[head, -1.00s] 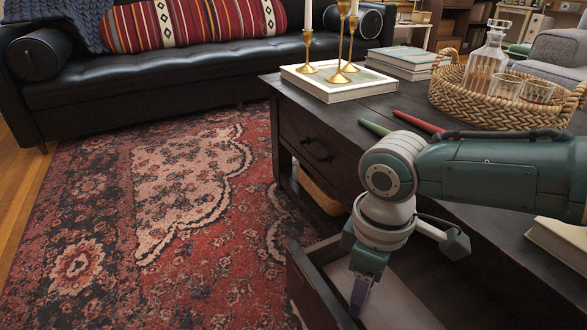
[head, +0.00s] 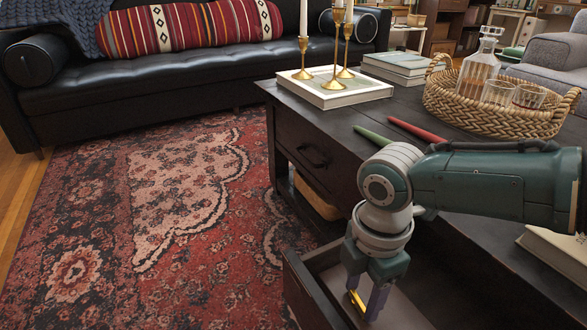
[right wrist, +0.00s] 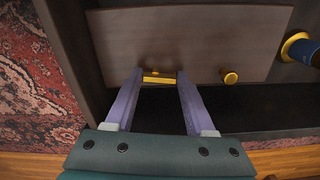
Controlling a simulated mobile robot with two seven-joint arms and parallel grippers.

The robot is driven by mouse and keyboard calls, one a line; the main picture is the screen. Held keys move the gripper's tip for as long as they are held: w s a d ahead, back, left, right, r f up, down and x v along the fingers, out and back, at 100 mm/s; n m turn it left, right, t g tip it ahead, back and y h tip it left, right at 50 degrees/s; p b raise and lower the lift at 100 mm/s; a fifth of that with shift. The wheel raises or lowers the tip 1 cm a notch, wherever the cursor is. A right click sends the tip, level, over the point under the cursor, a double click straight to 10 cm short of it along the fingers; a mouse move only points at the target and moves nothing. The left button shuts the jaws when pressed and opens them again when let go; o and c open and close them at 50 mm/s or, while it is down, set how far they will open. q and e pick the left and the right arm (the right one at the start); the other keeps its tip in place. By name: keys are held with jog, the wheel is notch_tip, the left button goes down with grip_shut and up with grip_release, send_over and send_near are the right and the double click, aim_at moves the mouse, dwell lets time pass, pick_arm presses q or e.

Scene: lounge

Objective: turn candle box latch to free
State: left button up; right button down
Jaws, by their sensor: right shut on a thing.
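A flat brown panel, which I take to be the candle box's face (right wrist: 215,35), fills the upper part of the right wrist view. A yellow latch bar (right wrist: 160,77) lies crosswise near its lower edge. My right gripper (right wrist: 160,75) has its two purple fingertips at either end of the bar, shut on it. In the head view, my right gripper (head: 364,302) reaches down into the open table drawer (head: 312,292), and the yellow latch (head: 356,301) shows beside a finger. Most of the box is hidden there. My left gripper is not in view.
A yellow knob (right wrist: 230,77) sits right of the latch. A blue cylinder with a yellow rim (right wrist: 300,48) is at the right. On the dark table (head: 330,125) stand a wicker tray (head: 480,115), brass candlesticks (head: 335,55) and books (head: 397,65); green and red sticks lie nearer.

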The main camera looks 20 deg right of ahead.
aim_at(361, 299)
jog(key=shift+n, duration=0.6)
jog(key=c, duration=0.5)
grip_release()
notch_tip(361, 299, up, 10)
jog(key=p, duration=0.7)
